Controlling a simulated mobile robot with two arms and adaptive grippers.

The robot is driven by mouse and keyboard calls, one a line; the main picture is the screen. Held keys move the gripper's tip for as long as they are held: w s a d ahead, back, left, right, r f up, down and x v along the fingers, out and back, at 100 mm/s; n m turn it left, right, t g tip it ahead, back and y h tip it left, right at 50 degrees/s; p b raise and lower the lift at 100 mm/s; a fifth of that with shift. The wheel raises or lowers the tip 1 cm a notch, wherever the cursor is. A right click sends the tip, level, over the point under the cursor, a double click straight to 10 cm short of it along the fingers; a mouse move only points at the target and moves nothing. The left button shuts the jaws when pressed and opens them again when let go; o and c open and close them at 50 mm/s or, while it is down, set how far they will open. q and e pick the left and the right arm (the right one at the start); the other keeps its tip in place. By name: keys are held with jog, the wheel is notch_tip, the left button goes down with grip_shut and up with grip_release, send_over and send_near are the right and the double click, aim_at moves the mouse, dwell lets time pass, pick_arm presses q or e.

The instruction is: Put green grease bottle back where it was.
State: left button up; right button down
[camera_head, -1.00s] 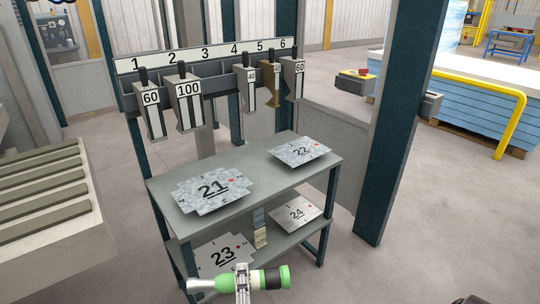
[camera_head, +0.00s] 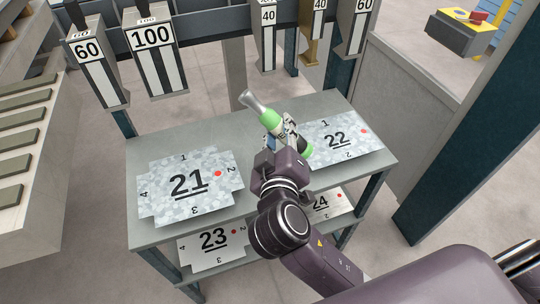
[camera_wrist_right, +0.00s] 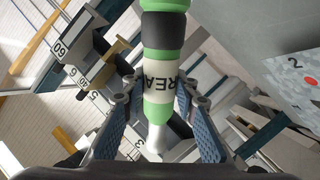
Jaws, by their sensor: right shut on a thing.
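In the right wrist view, the bottle (camera_wrist_right: 158,60) sits between both fingers of the gripper (camera_wrist_right: 158,95), nozzle downward in the picture. My left gripper is out of view.
Plate 21 (camera_head: 187,182) and plate 22 (camera_head: 335,140) lie on the upper shelf. Plate 23 (camera_head: 208,246) and plate 24 (camera_head: 322,205) lie below. Bending tools, including one marked 100 (camera_head: 153,60), hang behind. A dark post (camera_head: 450,170) stands right.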

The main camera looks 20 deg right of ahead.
jog(key=w+r+m+t+y, duration=0.1)
jog(key=w+r+m+t, duration=0.2)
jog(key=w+r+m, duration=0.45)
jog(key=shift+w+a+f, duration=0.1)
jog(key=shift+a+f, duration=0.1)
jog(key=shift+f, duration=4.5)
jog(key=shift+a+f, duration=0.15)
jog(key=shift+f, duration=4.55)
pick_arm(q)
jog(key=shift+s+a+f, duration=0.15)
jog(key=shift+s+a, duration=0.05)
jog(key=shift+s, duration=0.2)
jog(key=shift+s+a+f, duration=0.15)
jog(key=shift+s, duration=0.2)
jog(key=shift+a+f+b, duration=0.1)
jog(key=shift+b, duration=0.25)
pick_arm(e)
jog(key=shift+f, duration=0.15)
jog(key=c, duration=1.5)
grip_release()
jog(key=shift+c, duration=0.2)
